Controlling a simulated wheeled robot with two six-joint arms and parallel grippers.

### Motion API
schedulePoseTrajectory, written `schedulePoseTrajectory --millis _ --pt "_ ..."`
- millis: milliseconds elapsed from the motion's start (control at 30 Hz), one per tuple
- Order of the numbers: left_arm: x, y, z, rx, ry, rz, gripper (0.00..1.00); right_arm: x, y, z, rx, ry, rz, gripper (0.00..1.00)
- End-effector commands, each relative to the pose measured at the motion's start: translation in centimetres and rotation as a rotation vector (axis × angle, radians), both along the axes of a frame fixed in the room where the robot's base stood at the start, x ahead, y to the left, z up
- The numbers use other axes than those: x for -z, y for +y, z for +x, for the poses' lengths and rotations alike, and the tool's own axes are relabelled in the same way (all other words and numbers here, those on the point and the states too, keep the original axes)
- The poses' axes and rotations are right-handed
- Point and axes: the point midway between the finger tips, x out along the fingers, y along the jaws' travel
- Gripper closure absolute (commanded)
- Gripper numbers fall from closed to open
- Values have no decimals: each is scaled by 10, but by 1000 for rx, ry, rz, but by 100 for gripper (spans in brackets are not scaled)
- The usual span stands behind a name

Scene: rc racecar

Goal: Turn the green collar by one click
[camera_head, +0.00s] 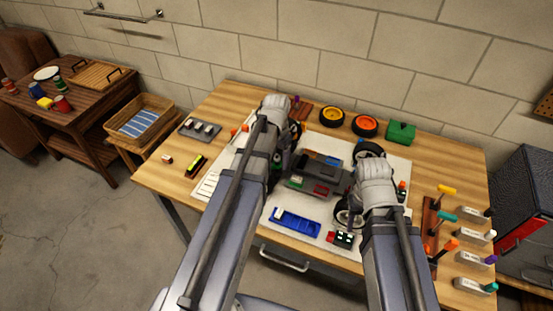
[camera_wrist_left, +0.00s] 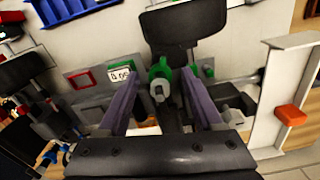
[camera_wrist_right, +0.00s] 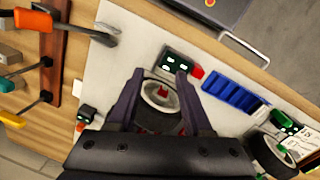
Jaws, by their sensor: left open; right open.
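The green collar (camera_wrist_left: 160,68) shows in the left wrist view, ringed around a grey stub on the car's dark part. My left gripper (camera_wrist_left: 158,82) is open, with one finger on each side of the collar in the picture; contact cannot be told. The car's body (camera_head: 318,174) lies on the white mat in the head view, partly covered by my arms. My right gripper (camera_wrist_right: 160,76) is open, its fingers on either side of a black-tyred wheel (camera_wrist_right: 160,97) with a pale rim; whether they touch it cannot be told.
A blue tray (camera_head: 295,222) and a small dark-green block (camera_head: 341,238) are at the mat's front. Coloured-handled tools (camera_head: 440,220) line the right side.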

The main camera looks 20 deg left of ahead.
Motion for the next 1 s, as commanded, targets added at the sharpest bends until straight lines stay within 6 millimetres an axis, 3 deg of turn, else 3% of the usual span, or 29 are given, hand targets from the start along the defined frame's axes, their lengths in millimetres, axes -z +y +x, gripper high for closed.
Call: schedulePoseTrajectory --millis 500,1000 --pt "-67 0 0 0 0 0 32 -67 0 0 0 0 0 50" --pt "-71 0 0 0 0 0 32 -71 0 0 0 0 0 50"
